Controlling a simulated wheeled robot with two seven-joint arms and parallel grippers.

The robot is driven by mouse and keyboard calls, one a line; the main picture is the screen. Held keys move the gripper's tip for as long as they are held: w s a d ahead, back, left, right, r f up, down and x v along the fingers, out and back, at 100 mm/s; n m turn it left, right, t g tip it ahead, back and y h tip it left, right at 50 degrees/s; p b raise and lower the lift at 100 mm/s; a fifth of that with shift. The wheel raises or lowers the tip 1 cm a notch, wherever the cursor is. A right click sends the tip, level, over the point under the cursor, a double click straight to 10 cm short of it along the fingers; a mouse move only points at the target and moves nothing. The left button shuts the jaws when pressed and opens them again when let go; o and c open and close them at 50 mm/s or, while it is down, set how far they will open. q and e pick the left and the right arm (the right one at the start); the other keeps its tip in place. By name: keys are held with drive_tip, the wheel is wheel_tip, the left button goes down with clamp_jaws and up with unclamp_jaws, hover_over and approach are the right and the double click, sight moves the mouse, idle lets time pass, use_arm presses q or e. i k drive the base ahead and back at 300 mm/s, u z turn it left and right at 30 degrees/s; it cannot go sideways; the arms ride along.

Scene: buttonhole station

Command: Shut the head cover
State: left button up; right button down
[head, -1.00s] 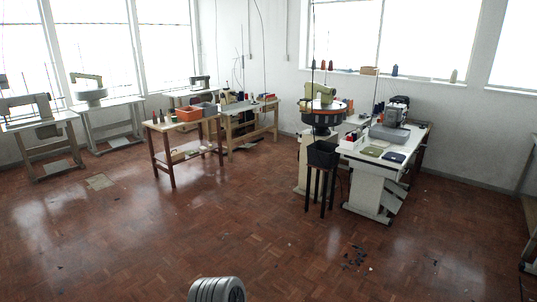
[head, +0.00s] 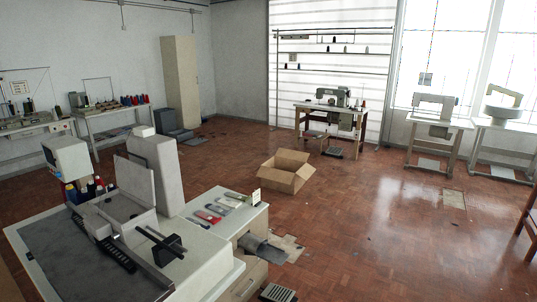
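The machine (head: 168,165) stands on a pale table (head: 205,268) in the left foreground of the head view. A thin grey panel (head: 135,183) stands upright in front of its tall grey column; it looks like the head cover, raised, but I cannot be sure. A pale boxy part (head: 66,158) sits to its left, with small dark and coloured items below it. Dark bars and a black block (head: 167,246) lie on the machine's front part. Neither of my grippers is in view.
Several small tools or cards lie on the table's right end (head: 247,197). An open cardboard box (head: 287,171) sits on the floor behind. A grey pedal (head: 277,292) is at the bottom edge.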

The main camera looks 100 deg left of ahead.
sight(136, 180)
drive_tip(key=u, duration=2.35)
drive_tip(key=i, duration=1.35)
drive_tip(key=u, duration=2.95)
